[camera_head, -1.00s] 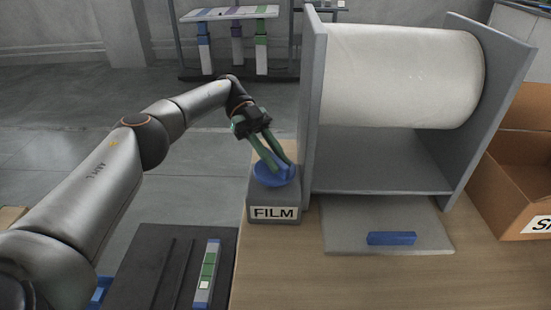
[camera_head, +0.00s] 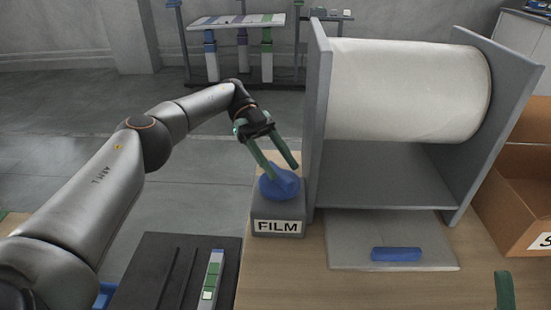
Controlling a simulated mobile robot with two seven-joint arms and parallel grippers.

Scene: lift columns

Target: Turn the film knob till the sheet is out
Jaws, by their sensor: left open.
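The blue film knob (camera_head: 279,183) sits on a grey box (camera_head: 277,210) labelled FILM at the table's left edge. My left gripper (camera_head: 283,170) is open, its green fingers pointing down at the knob, one tip close to the knob's left side and the other above its right side. I cannot tell whether a tip touches it. A white film roll (camera_head: 405,92) hangs between the grey side walls of a stand (camera_head: 319,110). No sheet shows on the grey plate (camera_head: 350,245) below it. One green finger of my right gripper (camera_head: 504,290) shows at the lower right.
A blue bar (camera_head: 396,254) lies on the plate's front part. A cardboard box (camera_head: 510,205) stands at the right. A dark tray (camera_head: 150,270) with a green-marked strip (camera_head: 212,272) is at the lower left. The wooden table front (camera_head: 330,288) is clear.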

